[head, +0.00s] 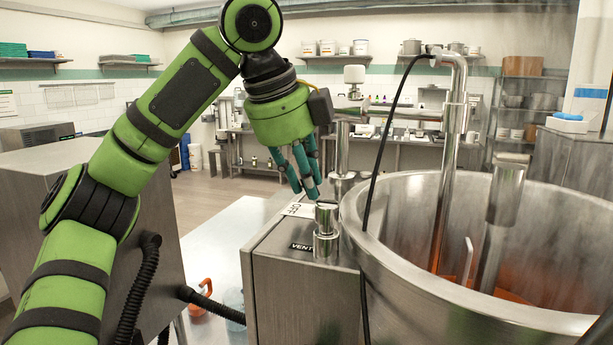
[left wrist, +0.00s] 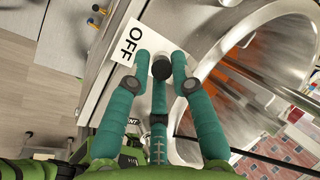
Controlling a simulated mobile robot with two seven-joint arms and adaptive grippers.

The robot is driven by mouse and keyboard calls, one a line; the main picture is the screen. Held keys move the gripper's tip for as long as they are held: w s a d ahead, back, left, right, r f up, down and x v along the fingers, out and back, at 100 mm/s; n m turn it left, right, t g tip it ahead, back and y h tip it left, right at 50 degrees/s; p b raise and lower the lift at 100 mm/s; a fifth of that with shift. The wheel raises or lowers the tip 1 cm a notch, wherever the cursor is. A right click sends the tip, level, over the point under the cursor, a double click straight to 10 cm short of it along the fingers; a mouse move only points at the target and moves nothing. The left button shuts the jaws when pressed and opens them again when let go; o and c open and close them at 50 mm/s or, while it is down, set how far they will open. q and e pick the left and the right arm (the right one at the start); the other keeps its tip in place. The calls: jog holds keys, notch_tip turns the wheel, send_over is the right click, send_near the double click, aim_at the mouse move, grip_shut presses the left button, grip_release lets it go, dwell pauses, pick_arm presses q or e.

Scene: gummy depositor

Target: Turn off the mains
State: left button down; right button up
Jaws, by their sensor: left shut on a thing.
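My left gripper (head: 306,178), green with teal fingers, reaches down to the top of a steel cabinet (head: 300,290) beside the big steel kettle. In the left wrist view its fingers (left wrist: 160,82) are closed around a small dark round knob (left wrist: 161,67), probably the mains switch. A white label reading OFF (left wrist: 128,42) lies right beside the knob; it also shows in the head view (head: 295,209), partly hidden. The knob's lower part is hidden by the fingers. My right gripper is not in view.
The steel kettle (head: 400,265) with orange contents stands close on the right. A steel post (head: 326,232) rises from the cabinet near the fingers, above a VENT label (head: 302,247). A black cable (head: 378,150) hangs over the kettle rim. An orange jug (head: 201,296) stands low on the left.

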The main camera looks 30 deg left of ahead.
pick_arm(q)
jog(key=shift+w+r, duration=0.1)
jog(key=c, duration=1.1)
grip_release()
jog(key=shift+a, duration=0.1)
jog(key=shift+c, duration=0.2)
jog(key=shift+w+a+f, duration=0.15)
jog(key=shift+a+f, duration=0.05)
jog(key=shift+a, duration=0.05)
jog(key=shift+d+r, duration=0.15)
jog(key=shift+r, duration=0.2)
jog(key=v, duration=1.1)
jog(key=shift+s, duration=0.2)
